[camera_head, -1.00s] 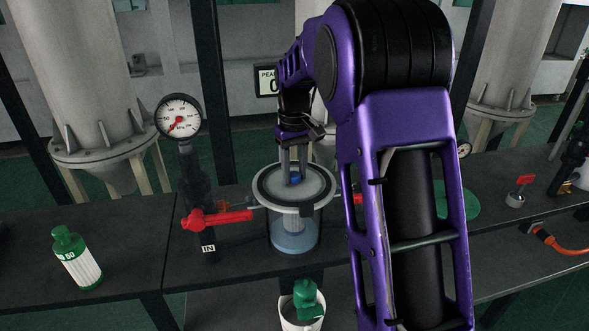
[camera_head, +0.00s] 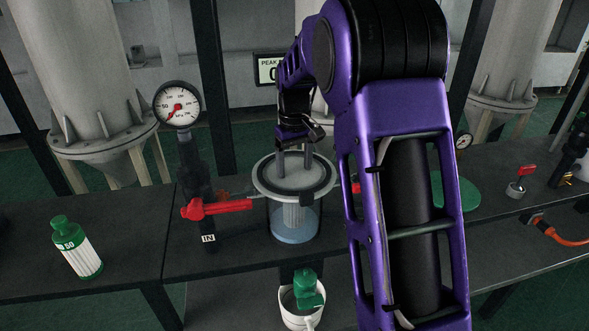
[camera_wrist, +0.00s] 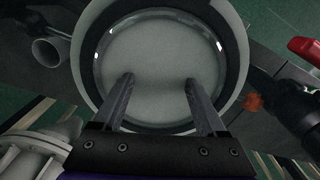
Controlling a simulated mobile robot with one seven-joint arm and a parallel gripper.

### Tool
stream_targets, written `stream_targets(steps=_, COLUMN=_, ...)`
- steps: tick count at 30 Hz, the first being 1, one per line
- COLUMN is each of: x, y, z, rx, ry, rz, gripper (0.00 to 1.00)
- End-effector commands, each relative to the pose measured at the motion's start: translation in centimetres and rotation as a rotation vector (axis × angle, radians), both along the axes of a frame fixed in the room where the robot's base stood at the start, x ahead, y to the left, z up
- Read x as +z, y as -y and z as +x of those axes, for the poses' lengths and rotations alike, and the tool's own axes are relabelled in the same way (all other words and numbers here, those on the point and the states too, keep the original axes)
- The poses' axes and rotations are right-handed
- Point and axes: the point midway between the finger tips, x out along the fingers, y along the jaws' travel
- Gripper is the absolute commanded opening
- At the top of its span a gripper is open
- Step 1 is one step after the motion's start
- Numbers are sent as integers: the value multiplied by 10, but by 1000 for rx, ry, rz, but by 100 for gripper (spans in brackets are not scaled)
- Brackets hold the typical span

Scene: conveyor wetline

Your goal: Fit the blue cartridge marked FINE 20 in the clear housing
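The clear housing (camera_head: 297,228) stands upright on the bench, its wide pale top flange (camera_head: 267,190) carrying a black ring. White pleats of a cartridge (camera_head: 293,213) show through its wall. The cartridge's blue part and its FINE 20 marking are not visible now. My gripper (camera_head: 294,172) is over the middle of the housing top, pointing down, with its fingers apart. In the wrist view my gripper (camera_wrist: 158,80) is open over a plain grey round surface (camera_wrist: 158,55), with nothing seen between the fingers. Whether the cartridge is fully seated cannot be told.
A red-handled valve (camera_head: 218,207) and a pressure gauge (camera_head: 178,104) stand left of the housing. A green-capped white cartridge (camera_head: 77,248) stands on the bench at left. A white bucket (camera_head: 293,320) below holds a green object (camera_head: 305,290).

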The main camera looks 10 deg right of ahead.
Motion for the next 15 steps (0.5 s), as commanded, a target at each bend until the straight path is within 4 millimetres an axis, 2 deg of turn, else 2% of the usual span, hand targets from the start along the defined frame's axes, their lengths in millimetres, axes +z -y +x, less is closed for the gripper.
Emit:
stream_targets(steps=9, x=3, y=0, z=0, rx=0, ry=0, rz=0, gripper=74)
stream_targets(steps=11, x=8, y=0, z=1, rx=0, ry=2, rz=1, gripper=74)
stream_targets(steps=15, x=32, y=0, z=1, rx=0, ry=4, rz=0, gripper=74)
